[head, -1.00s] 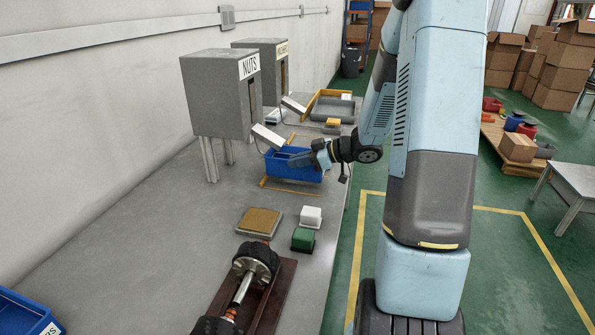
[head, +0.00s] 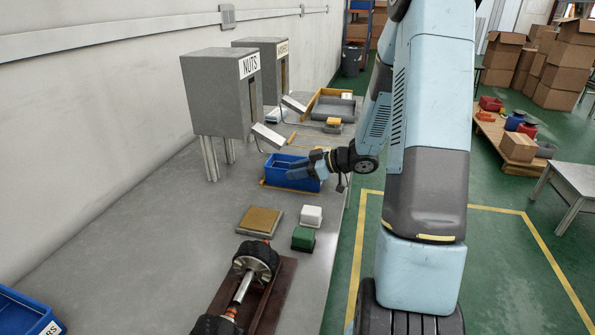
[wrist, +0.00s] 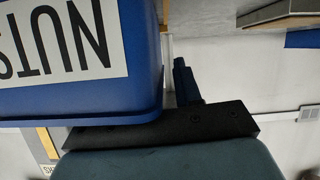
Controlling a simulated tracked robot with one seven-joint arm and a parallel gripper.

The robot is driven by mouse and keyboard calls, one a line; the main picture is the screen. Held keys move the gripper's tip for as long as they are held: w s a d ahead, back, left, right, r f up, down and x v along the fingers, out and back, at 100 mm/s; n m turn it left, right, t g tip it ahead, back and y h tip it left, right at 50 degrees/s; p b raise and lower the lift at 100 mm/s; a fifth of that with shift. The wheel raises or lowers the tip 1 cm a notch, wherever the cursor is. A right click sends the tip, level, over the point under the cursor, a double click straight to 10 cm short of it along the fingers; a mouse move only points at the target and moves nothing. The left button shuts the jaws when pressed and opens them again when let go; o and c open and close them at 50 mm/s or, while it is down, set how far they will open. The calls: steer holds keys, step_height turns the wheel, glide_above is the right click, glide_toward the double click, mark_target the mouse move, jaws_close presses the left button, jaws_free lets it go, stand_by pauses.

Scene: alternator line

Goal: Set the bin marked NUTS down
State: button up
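The blue NUTS bin (head: 278,178) is low over the bench, at a yellow outline (head: 262,184) that it mostly covers. I cannot tell whether its base touches the bench. In the wrist view its NUTS label (wrist: 60,42) appears upside down and the bin (wrist: 145,60) fills the left side. My gripper (head: 306,168) is at the bin's right side in the head view and appears shut on its wall. In the wrist view one finger of my gripper (wrist: 185,82) shows beside the bin; the other is hidden.
A grey NUTS dispenser (head: 218,95) with a sloping chute (head: 268,136) stands just behind the bin. A second dispenser (head: 265,65) is farther back. A tan-topped block (head: 260,219), a white block (head: 311,214) and a green block (head: 303,237) lie nearer on the bench.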

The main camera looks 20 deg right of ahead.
steer(key=shift+r, duration=0.1)
steer(key=v, duration=1.1)
steer(key=w+d+r+m+t+h, duration=0.25)
steer(key=w+r+t+h, duration=0.2)
steer(key=r+h, duration=0.45)
steer(key=s+r+m+h, duration=0.4)
steer(key=r+m, duration=0.1)
steer(key=r, duration=0.3)
steer(key=s+a+m+g, duration=0.1)
steer(key=s+a, duration=0.3)
steer(key=s, duration=0.4)
steer(key=s+a+m+g+y, duration=0.1)
steer(key=s+a+m+g, duration=0.1)
steer(key=s, duration=0.6)
steer(key=s+a+m+g, duration=0.1)
steer(key=s+a+g, duration=0.2)
steer(key=s+a, duration=0.4)
steer(key=shift+s+r+m+y, duration=0.35)
steer(key=shift+s+r+y, duration=0.05)
steer(key=shift+s, duration=0.4)
